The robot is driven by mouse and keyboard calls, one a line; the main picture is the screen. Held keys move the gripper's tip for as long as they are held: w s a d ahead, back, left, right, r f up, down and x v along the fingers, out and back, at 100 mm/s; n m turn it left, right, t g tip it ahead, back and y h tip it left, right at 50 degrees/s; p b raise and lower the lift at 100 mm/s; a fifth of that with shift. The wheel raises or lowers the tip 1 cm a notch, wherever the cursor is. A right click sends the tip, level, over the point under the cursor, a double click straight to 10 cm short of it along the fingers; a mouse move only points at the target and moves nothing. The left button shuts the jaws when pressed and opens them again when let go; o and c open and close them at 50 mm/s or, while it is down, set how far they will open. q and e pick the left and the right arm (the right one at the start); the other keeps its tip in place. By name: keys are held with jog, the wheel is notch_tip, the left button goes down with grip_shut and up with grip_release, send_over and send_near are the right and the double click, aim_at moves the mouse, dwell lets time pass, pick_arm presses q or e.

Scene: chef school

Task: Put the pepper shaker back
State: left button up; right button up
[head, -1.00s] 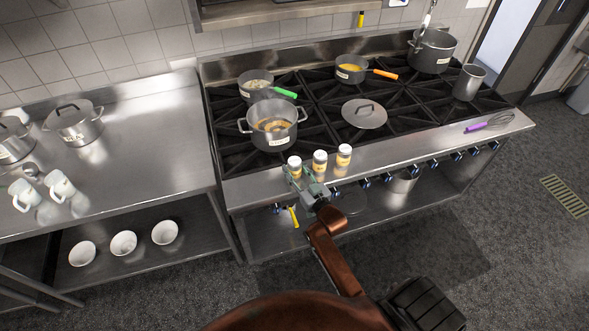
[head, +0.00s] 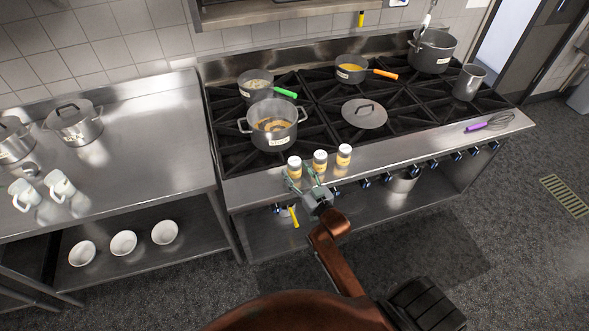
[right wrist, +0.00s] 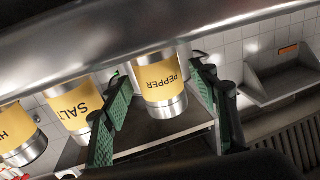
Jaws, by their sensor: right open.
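The pepper shaker (head: 294,168) stands upright on the front ledge of the stove, at the left end of a row of three similar shakers with white tops and yellow labels. In the right wrist view its PEPPER label (right wrist: 160,84) shows upside down. My right gripper (head: 301,178) is open just in front of it. In the right wrist view its green-padded fingers stand on either side of the shaker, with gaps visible. The salt shaker (head: 320,161) is the middle one, close to one finger. My left gripper is not in view.
A third shaker (head: 344,155) ends the row. A large pot (head: 272,128) sits on the burners behind the shakers. A whisk (head: 490,122) lies on the ledge at the right. A steel table (head: 150,140) stands left of the stove.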

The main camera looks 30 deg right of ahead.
jog(key=s, duration=1)
jog(key=shift+s+a, duration=0.2)
jog(key=shift+a, duration=0.05)
notch_tip(320, 180, down, 21)
jog(key=s+g, duration=0.2)
jog(key=g, duration=0.2)
jog(key=s+a+f+g, duration=0.1)
jog(key=s+f+g, duration=0.2)
jog(key=s+f, duration=0.55)
jog(key=s+a+f+g, duration=0.2)
jog(key=s+f, duration=0.1)
jog(key=f, duration=1)
jog(key=s+f+g, duration=0.2)
jog(key=s+f, duration=0.4)
jog(key=s, duration=0.5)
jog(key=s+f+n+g, duration=0.1)
jog(key=s+f+g, duration=0.2)
jog(key=s+f, duration=0.4)
jog(key=s+f+g, duration=0.3)
jog(key=s+f, duration=0.3)
jog(key=s, duration=0.9)
jog(key=shift+a+f+n, duration=0.25)
jog(key=shift+n, duration=0.15)
